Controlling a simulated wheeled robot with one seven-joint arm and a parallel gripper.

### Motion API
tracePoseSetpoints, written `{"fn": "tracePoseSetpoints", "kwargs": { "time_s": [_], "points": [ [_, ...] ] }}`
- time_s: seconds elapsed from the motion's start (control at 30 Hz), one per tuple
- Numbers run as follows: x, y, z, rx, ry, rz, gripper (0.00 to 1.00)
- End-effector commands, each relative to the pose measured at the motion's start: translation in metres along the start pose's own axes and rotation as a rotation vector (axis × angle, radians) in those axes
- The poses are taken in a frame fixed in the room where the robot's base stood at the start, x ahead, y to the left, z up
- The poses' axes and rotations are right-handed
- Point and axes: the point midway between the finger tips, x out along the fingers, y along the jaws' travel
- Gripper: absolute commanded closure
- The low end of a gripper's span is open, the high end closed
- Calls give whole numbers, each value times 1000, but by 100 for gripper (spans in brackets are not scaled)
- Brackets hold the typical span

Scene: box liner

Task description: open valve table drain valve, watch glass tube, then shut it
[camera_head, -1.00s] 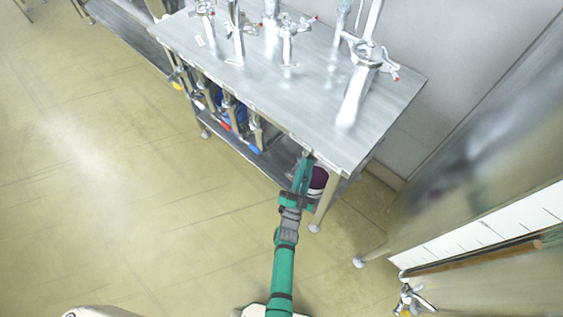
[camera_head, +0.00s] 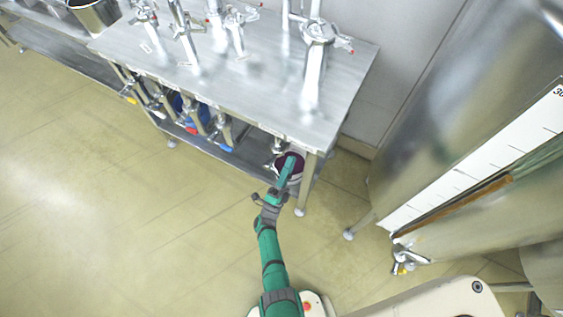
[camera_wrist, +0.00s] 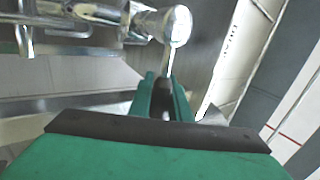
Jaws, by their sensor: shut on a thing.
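The steel valve table (camera_head: 265,85) stands at the upper middle of the head view. My gripper (camera_head: 291,165) is under its front edge near the right end. The wrist view shows my green fingers (camera_wrist: 165,98) closed around the lower end of a thin metal lever (camera_wrist: 172,58), which hangs from a shiny rounded valve body (camera_wrist: 166,24). I take this for the drain valve; its open or shut position is unclear. On the tank at right, a long tube-like strip (camera_head: 460,207), brown along its middle, runs beside a white scale (camera_head: 470,165). It may be the glass tube.
Several valves with yellow, red and blue handles (camera_head: 192,129) hang under the table's front edge. A large steel tank (camera_head: 430,120) fills the right side. The floor (camera_head: 110,230) at left is clear.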

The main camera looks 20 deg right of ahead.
Motion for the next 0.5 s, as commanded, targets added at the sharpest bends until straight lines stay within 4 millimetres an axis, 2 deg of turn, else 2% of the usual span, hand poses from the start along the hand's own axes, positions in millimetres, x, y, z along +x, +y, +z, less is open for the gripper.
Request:
{"fn": "tracePoseSetpoints", "kwargs": {
  "time_s": [0.1,0.5],
  "points": [
    [-6,4,-4,26,21,3,100],
    [-6,7,-6,57,45,3,100]
  ]
}}
